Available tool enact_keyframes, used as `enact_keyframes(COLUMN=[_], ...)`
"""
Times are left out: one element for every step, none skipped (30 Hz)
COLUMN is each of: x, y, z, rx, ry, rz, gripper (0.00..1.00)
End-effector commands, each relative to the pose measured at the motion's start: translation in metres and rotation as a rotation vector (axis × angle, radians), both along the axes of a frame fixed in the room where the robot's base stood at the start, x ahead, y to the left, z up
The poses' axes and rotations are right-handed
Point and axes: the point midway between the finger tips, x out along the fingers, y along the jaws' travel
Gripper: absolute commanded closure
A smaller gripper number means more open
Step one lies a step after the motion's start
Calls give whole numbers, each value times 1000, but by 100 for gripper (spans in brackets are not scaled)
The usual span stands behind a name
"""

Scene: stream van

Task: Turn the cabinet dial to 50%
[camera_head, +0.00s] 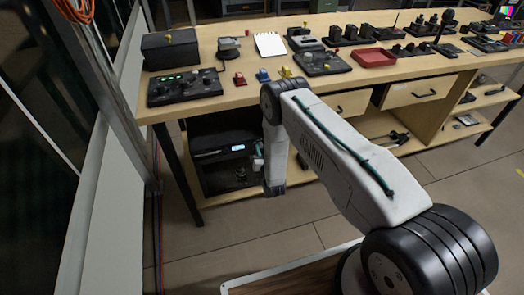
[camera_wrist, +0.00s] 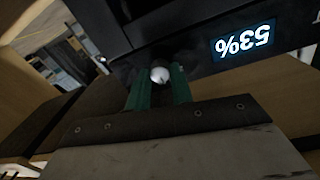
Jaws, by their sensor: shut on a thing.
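The cabinet is a black box (camera_head: 208,180) on the lower shelf under the bench, and its dark front also fills the top of the wrist view (camera_wrist: 190,35). Its lit display (camera_wrist: 245,40) appears upside down in the wrist view and reads 53%. A small round pale dial (camera_wrist: 160,74) sits on the front beside the display. My gripper (camera_wrist: 158,88) has its two green fingers on either side of the dial, shut on it. In the head view my gripper (camera_head: 258,156) is at the right side of the cabinet front, mostly hidden by my arm.
The wooden bench top (camera_head: 215,110) above carries a control panel (camera_head: 185,87), a red tray (camera_head: 373,57) and several small devices. Drawers (camera_head: 418,91) hang to the right. A post and glass wall stand on the left. The floor in front (camera_head: 300,225) is clear.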

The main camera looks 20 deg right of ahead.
Motion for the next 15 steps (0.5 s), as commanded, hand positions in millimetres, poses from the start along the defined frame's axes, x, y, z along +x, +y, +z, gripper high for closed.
enact_keyframes(x=[-1,0,-1,0,0,0,0,0,0,0,0,0,0,0,0], y=[0,0,0,0,0,0,0,0,0,0,0,0,0,-1,-1], z=[0,0,0,0,0,0,0,0,0,0,0,1,1,1,1], rx=[37,62,94,118,141,171,193,214,242,261,279,302,317,332,349], ry=[2,2,2,2,1,2,1,1,1,1,1,1,1,1,1], rz=[0,0,0,0,-1,-1,-1,-1,-1,-1,-1,-2,-2,-2,-2], gripper=[100,100,100,100,100,100,100,100,100,100,100,100,100,100,100])
